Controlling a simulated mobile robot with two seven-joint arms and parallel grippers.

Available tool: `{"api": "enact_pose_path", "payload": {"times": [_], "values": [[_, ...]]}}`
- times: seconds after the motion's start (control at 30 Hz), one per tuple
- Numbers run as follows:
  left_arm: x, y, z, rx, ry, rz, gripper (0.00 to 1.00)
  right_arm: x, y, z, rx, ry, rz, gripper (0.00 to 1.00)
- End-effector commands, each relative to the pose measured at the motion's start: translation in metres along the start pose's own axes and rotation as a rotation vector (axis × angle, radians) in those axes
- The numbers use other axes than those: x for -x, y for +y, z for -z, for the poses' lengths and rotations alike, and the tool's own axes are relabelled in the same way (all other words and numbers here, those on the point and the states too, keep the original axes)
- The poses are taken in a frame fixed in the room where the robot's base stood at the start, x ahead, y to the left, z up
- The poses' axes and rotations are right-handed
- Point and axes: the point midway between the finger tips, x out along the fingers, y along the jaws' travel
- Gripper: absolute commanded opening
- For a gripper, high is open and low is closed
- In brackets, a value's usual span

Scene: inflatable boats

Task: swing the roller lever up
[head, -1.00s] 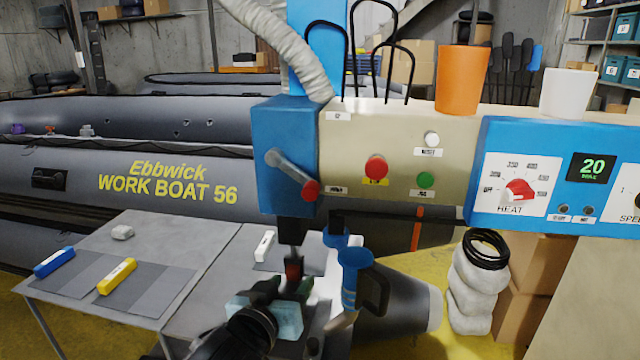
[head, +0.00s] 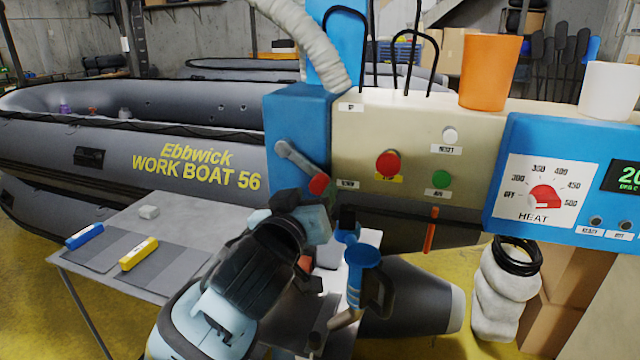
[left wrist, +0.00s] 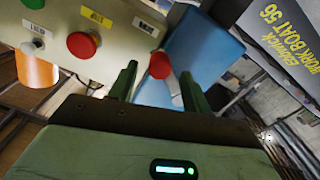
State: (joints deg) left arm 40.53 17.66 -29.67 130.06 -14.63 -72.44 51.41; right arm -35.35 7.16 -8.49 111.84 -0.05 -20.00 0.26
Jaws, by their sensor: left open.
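The roller lever (head: 298,163) is a grey arm with a red knob (head: 319,184) on the side of a blue box (head: 288,118). It slants down to the right. My left gripper (head: 308,208) is just below the knob in the head view, its fingers mostly hidden by my own wrist. In the left wrist view my left gripper (left wrist: 156,82) is open. The red knob (left wrist: 160,65) shows between and just beyond its two green fingertips, with the blue box (left wrist: 200,60) behind. I cannot tell whether they touch. My right gripper is not in view.
A beige panel (head: 360,130) with red, green and white buttons adjoins the blue box. A blue-handled tool part (head: 362,258) stands below it. A grey table (head: 190,225) with blue and yellow blocks is at left. A blue heat control box (head: 500,140) is at right.

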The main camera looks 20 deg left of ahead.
Motion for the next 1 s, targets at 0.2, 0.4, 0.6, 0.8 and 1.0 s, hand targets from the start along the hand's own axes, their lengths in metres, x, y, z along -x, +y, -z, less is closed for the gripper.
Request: {"api": "enact_pose_path", "payload": {"times": [0.2, 0.4, 0.6, 0.8, 1.0], "values": [[-0.031, 0.0, 0.001, -0.002, 0.001, 0.001, 0.48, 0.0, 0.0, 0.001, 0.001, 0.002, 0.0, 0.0], [-0.044, 0.0, 0.0, -0.001, 0.0, 0.0, 0.48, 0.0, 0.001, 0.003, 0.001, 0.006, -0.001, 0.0], [-0.047, 0.0, 0.0, 0.0, 0.0, 0.0, 0.48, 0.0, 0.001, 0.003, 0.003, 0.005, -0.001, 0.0], [-0.047, 0.0, 0.0, 0.0, 0.0, 0.0, 0.39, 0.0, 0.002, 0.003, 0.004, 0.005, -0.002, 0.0], [-0.047, 0.0, 0.0, 0.0, 0.0, -0.001, 0.13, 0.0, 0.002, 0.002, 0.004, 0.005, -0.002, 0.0]]}}
